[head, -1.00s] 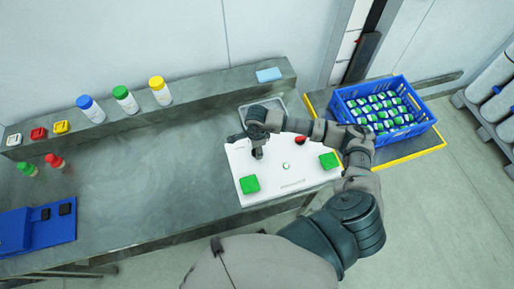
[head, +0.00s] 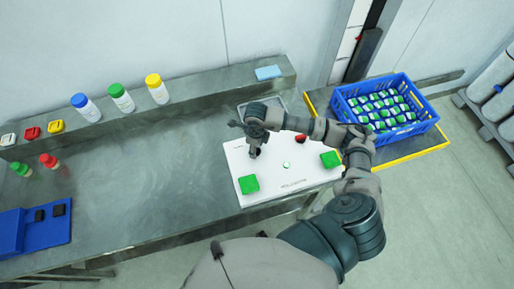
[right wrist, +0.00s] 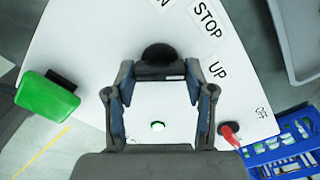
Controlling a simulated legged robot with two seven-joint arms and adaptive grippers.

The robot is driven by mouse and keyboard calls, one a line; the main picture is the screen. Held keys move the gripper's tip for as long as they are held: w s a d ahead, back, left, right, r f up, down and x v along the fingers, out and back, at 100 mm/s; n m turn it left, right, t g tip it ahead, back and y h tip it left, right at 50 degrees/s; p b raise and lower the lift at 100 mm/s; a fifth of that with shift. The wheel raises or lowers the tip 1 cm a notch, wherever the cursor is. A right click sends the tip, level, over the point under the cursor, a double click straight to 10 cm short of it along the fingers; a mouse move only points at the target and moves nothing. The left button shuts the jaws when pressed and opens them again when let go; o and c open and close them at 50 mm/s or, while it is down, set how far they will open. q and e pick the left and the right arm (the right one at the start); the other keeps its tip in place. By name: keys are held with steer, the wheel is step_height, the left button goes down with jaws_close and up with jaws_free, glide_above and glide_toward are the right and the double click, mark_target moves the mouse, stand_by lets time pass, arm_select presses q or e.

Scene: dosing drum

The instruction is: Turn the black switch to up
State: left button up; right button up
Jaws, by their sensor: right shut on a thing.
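The black switch (right wrist: 160,55) is a round dark knob on a white panel (head: 268,172). In the right wrist view it sits between my right gripper's fingertips (right wrist: 158,72), with the labels "STOP" and "UP" to its right. My right gripper (head: 254,151) reaches down to the panel's upper left part in the head view and is shut on the switch. The gripper and wrist hide most of the switch there, and its pointing direction cannot be told. My left gripper is not in view.
The panel also carries two green blocks (head: 249,184) (head: 330,159), a small whitish-green button (head: 286,165) and a red switch (right wrist: 229,134) near "OFF". A blue crate (head: 428,118) of jars stands right. Bottles (head: 121,98) line the back ledge. The bench middle is clear.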

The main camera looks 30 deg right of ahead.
steer(key=shift+w+r+m, duration=0.2)
steer(key=shift+w+m, duration=0.05)
steer(key=shift+m, duration=0.45)
steer(key=o, duration=1)
steer(key=shift+c, duration=0.2)
steer(key=shift+o, duration=1)
steer(key=shift+a+f, duration=0.1)
steer(key=shift+f, duration=0.05)
steer(key=shift+r, duration=0.25)
step_height(320, 180, up, 11)
steer(key=shift+r, duration=0.2)
